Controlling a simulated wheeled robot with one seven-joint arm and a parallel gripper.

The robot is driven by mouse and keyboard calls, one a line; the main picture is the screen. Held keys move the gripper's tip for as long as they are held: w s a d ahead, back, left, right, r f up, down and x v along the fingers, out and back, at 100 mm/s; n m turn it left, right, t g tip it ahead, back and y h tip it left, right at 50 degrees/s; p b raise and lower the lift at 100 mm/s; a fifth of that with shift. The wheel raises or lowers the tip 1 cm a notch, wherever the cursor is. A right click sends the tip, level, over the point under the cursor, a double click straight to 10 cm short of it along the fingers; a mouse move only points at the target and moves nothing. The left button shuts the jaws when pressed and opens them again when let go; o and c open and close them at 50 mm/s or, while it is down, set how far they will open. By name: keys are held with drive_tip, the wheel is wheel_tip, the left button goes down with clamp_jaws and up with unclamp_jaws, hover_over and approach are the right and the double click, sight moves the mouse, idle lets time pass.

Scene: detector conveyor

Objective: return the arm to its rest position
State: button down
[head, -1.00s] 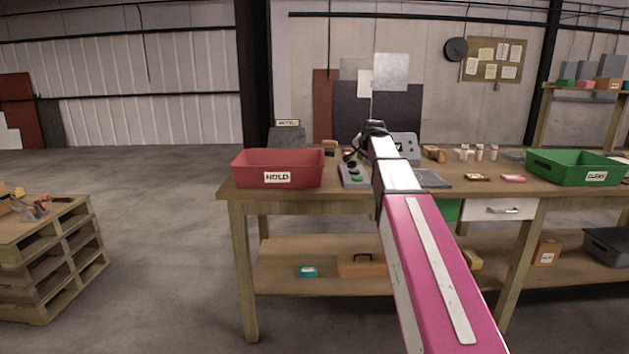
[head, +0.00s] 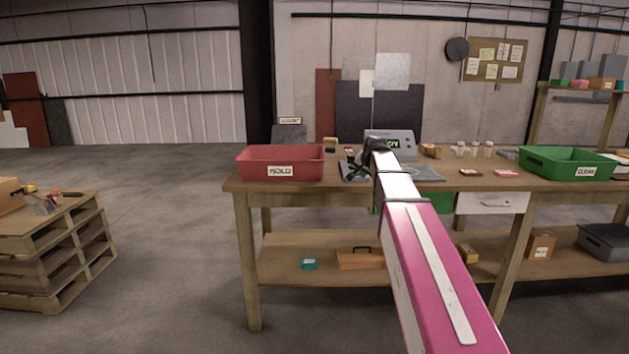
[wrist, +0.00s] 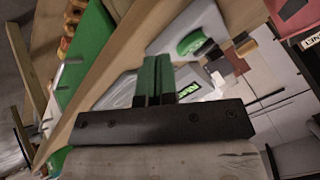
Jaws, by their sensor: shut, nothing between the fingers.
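My gripper (head: 357,163) is at the end of my pink and white arm, over the middle of the workbench (head: 330,184) in the head view. It is in front of the grey detector unit (head: 398,142), whose lit display shows green. The detector's green display (wrist: 187,90) shows just beside the fingertips, and a green button (wrist: 194,42) on a grey box lies farther off. Whether the fingers touch anything is hard to tell.
A green CLEAR bin (head: 568,163) stands on the right. Several small bottles (head: 473,149) are near the back edge. A wooden pallet stack (head: 60,250) stands left, with open floor between.

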drive_tip(key=s+f+n+g, duration=0.7)
drive_tip(key=s+f+g, duration=0.1)
drive_tip(key=s+f, duration=2.6)
drive_tip(key=shift+s+a+f+h, duration=0.2)
drive_tip(key=shift+f+h, duration=0.2)
drive_tip(key=shift+f, duration=0.25)
